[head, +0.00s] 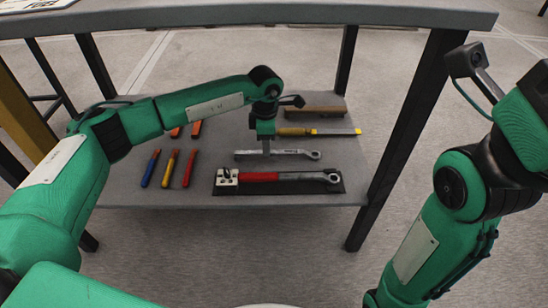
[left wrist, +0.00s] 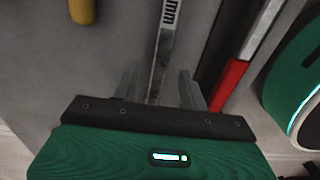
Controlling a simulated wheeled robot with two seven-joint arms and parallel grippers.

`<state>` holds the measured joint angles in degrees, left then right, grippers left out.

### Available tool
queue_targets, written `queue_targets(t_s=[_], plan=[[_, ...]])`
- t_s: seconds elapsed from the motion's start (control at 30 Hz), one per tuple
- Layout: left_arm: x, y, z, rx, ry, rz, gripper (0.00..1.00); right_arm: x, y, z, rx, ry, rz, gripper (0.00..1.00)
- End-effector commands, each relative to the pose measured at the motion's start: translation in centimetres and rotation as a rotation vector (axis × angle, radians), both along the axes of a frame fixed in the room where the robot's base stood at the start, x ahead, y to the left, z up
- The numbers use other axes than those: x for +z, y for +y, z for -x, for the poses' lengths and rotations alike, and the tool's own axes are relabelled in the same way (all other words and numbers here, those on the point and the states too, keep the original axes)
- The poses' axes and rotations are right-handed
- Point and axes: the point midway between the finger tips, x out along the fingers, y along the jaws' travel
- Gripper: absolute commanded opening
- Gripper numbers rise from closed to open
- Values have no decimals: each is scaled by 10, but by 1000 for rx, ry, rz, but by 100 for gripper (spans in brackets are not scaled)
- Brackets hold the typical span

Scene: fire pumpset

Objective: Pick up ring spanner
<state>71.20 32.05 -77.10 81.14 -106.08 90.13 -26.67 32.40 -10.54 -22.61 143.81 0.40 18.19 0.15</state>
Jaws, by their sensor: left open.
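The ring spanner (head: 302,153) is a long silver tool lying flat on the grey lower shelf, its ring end to the right. My left gripper (head: 266,148) points down at its left part, from above. In the left wrist view the spanner's shank (left wrist: 168,30), with printed lettering, runs between the two fingers of my left gripper (left wrist: 160,88). These are open, one on each side of the shank. Whether they touch it cannot be told. The right arm stands at the right; its fingers do not show.
A red-handled wrench (head: 262,177) lies on a black tray (head: 300,188) just in front of the spanner. A yellow-handled tool (head: 292,131) lies behind. Several coloured-handled tools (head: 170,168) lie left. The tabletop (head: 250,14) overhangs the shelf; a dark leg (head: 405,140) stands right.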

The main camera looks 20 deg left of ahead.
Motion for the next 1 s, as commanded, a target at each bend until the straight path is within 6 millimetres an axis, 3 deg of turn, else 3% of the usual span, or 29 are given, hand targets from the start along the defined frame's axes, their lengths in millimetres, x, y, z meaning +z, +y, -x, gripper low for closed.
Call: queue_targets(t_s=[0.03,0.2,0.47,0.7,1.0], plan=[[-12,1,0,0,0,0,44,-10,1,1,0,-1,0,41],[-29,1,0,0,0,0,44,-18,2,3,0,-4,-3,41],[-29,1,0,-1,0,0,44,-12,1,8,10,-18,-17,41],[-29,1,0,0,0,0,0,-12,1,8,8,-19,-13,41],[-28,1,0,0,-1,1,0,-15,1,5,7,-7,-12,41]])
